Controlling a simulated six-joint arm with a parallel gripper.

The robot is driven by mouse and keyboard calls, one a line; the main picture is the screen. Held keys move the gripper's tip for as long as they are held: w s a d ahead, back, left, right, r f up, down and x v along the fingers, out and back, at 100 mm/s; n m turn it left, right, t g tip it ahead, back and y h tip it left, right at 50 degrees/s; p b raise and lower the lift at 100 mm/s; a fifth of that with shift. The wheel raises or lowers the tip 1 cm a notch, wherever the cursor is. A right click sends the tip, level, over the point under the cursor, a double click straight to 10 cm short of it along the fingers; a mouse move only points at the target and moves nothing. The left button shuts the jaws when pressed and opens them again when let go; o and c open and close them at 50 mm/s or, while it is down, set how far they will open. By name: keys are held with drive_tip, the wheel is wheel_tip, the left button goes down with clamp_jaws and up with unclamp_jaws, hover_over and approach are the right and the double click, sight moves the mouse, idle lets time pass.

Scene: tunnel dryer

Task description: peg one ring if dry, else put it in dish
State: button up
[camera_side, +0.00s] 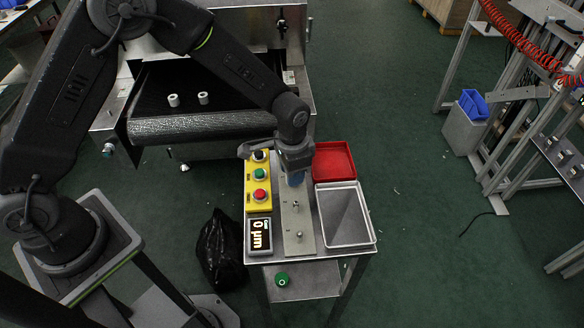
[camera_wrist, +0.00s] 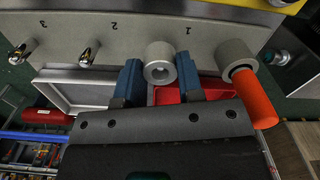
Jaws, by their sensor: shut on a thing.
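My gripper (camera_wrist: 160,85) is shut on a pale grey ring (camera_wrist: 160,62), with a blue finger on each side of it. The ring is at the place by the number 1 on the pale board (camera_wrist: 65,20), in line with the metal pegs by 2 (camera_wrist: 88,52) and 3 (camera_wrist: 20,52). Something pale shows in its hole; I cannot tell whether it is seated on a peg. In the side view my gripper (camera_side: 295,178) is at the board's far end and hides the held ring. The red dish (camera_side: 333,148) stands just right of it.
Two pale rings (camera_side: 173,100) (camera_side: 203,98) lie on the dryer's dark belt (camera_side: 215,75). A grey tray (camera_side: 369,240) stands at the bench's right. A yellow button box (camera_side: 258,176) borders the board. In the wrist view a grey collar (camera_wrist: 233,52) touches an orange-red cylinder (camera_wrist: 255,98).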

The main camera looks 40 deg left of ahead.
drive_tip(key=shift+f, duration=0.65)
drive_tip(key=o, duration=1)
drive_tip(key=shift+r, duration=0.1)
wheel_tip(320, 180, up, 14)
drive_tip(key=shift+f, duration=0.2)
drive_tip(key=s+a+r+n+t, duration=0.4)
drive_tip(key=s+a+r, duration=0.5)
drive_tip(key=s+r, duration=0.5)
drive_tip(key=s+a+n+t, duration=0.1)
drive_tip(key=s+a+n, duration=0.1)
drive_tip(key=s, duration=0.6)
drive_tip(key=shift+a+t, duration=0.3)
drive_tip(key=shift+a, duration=0.2)
